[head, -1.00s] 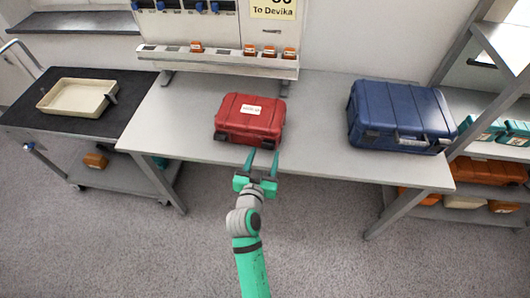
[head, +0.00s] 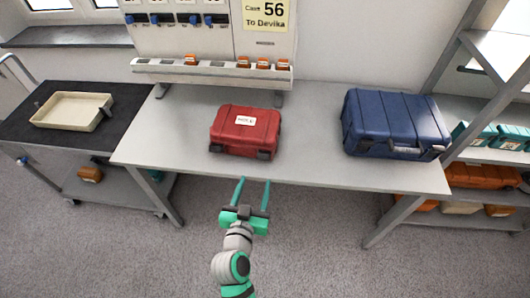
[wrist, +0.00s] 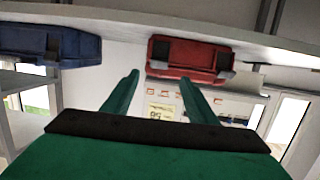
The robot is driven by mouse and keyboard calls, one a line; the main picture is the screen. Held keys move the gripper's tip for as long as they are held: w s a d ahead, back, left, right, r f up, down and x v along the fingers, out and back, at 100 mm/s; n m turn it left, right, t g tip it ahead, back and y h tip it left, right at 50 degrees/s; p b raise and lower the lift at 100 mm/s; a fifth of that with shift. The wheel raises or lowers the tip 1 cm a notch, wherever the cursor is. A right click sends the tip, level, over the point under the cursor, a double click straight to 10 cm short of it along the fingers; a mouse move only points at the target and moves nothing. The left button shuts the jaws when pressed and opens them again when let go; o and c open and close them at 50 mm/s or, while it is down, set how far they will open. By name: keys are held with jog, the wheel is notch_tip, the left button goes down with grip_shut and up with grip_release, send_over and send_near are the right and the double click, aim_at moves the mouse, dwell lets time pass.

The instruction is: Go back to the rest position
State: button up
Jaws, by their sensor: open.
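My gripper (head: 252,194) is green, open and empty in the head view. It is in front of the table's front edge, apart from the red case. In the wrist view its two fingers (wrist: 158,92) are spread with nothing between them. A closed red case (head: 245,131) with a white label stands on the table (head: 190,125). The red case also shows beyond the fingertips in the wrist view (wrist: 190,56). A closed blue case (head: 395,122) stands at the right of the table and shows at the left in the wrist view (wrist: 45,42).
A cart (head: 25,128) with a beige tray (head: 72,110) stands at the left. A board with a slotted rack (head: 212,73) stands at the table's back. A shelf (head: 490,110) with teal and orange boxes is at the right. Floor (head: 310,240) before the table is clear.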

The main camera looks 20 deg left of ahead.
jog(key=s+d+f+n, duration=0.1)
jog(key=s+d+f, duration=0.4)
jog(key=s+d, duration=0.15)
jog(key=s+d+r+m+h, duration=0.1)
jog(key=s+d, duration=0.4)
jog(key=s, duration=0.5)
jog(key=s+d+r+m+h, duration=0.1)
jog(key=s+d, duration=0.5)
jog(key=s, duration=0.4)
jog(key=shift+s+d+r+m, duration=0.15)
jog(key=shift+s+d+m, duration=0.15)
jog(key=shift+s+m, duration=0.1)
jog(key=shift+w, duration=0.1)
